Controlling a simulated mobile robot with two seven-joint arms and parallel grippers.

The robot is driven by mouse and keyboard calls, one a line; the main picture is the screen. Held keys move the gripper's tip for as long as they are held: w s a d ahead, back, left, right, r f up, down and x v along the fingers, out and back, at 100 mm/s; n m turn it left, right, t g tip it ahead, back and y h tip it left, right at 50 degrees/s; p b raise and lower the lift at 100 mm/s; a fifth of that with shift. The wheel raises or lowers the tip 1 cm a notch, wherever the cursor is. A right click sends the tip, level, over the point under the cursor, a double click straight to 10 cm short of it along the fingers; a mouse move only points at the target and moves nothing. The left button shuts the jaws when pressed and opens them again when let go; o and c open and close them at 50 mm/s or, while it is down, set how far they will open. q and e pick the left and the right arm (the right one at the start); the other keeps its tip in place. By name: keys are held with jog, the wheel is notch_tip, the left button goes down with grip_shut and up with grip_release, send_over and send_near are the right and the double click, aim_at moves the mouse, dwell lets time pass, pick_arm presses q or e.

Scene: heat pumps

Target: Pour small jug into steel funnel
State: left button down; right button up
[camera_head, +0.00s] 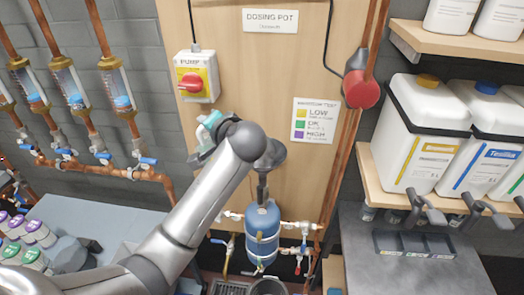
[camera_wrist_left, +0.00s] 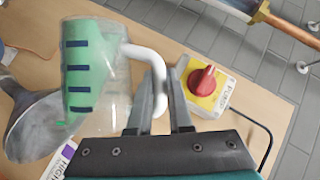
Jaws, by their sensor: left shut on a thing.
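The small jug (camera_head: 212,121) is clear, with green liquid and a white handle. In the left wrist view the jug (camera_wrist_left: 95,70) shows dark blue marks and is tilted far over, the liquid lying along its lower side. My left gripper (camera_wrist_left: 160,88) is shut on the handle; in the head view its fingers are mostly hidden behind my arm. The grey steel funnel (camera_head: 269,155) stands above the blue dosing pot, partly hidden by my wrist. The funnel (camera_wrist_left: 35,118) is just below the jug; a small green spot shows near the jug's lower end. My right gripper is out of view.
The blue dosing pot (camera_head: 262,235) has pipes and valves around it. A wooden board behind carries a red-and-yellow pump switch (camera_head: 196,82). White canisters (camera_head: 421,135) stand on a shelf at right. Copper pipes with clear flow tubes (camera_head: 68,84) run at left.

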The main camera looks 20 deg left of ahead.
pick_arm(q)
jog(key=shift+w+d+r, duration=0.1)
jog(key=shift+d+r, duration=0.05)
dwell(0.3)
